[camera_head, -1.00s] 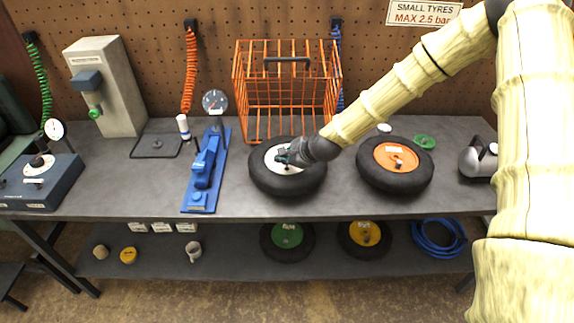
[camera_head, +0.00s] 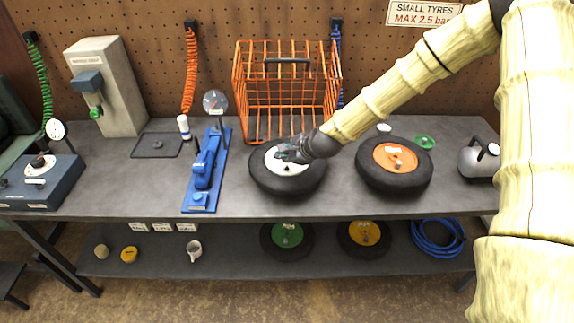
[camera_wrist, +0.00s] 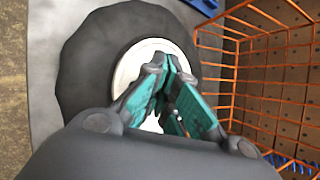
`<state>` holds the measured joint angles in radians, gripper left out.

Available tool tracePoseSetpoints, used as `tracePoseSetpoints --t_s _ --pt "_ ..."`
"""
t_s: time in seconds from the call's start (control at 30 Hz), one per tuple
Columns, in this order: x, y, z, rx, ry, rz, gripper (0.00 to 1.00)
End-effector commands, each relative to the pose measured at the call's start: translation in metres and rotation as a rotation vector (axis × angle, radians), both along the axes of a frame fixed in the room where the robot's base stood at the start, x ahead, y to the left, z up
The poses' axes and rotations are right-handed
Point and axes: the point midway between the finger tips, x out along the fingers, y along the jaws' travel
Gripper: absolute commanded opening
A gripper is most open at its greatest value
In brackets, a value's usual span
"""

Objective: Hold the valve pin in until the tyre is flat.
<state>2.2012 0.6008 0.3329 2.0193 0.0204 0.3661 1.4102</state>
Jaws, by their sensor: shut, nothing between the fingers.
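The tyre with the white hub (camera_head: 288,180) lies flat on the bench beneath my gripper. In the wrist view its black tyre wall (camera_wrist: 85,70) rings the white hub (camera_wrist: 128,68). My gripper (camera_head: 284,155) is shut and empty, with its tips over the hub. In the wrist view the teal-padded fingers (camera_wrist: 168,75) come together over the hub. The valve pin is hidden or too small to make out, and I cannot tell whether the fingertips touch it. The tyre looks full and round.
An orange wire cage (camera_head: 262,95) stands right behind the tyre. A blue tool (camera_head: 207,165) with a gauge (camera_head: 215,102) is to its left. An orange-hubbed tyre (camera_head: 372,180) lies to its right. A kettle (camera_head: 472,162) stands at the far right.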

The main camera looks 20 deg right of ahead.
Motion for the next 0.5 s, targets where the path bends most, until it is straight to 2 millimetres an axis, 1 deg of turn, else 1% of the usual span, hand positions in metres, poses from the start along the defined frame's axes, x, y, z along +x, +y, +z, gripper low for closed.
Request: tracePoseSetpoints --t_s 0.17,0.5 --pt "0.0 0.0 0.005 0.0 0.0 0.0 0.0" --pt "0.0 0.0 0.03 0.001 0.0 -0.001 0.0"
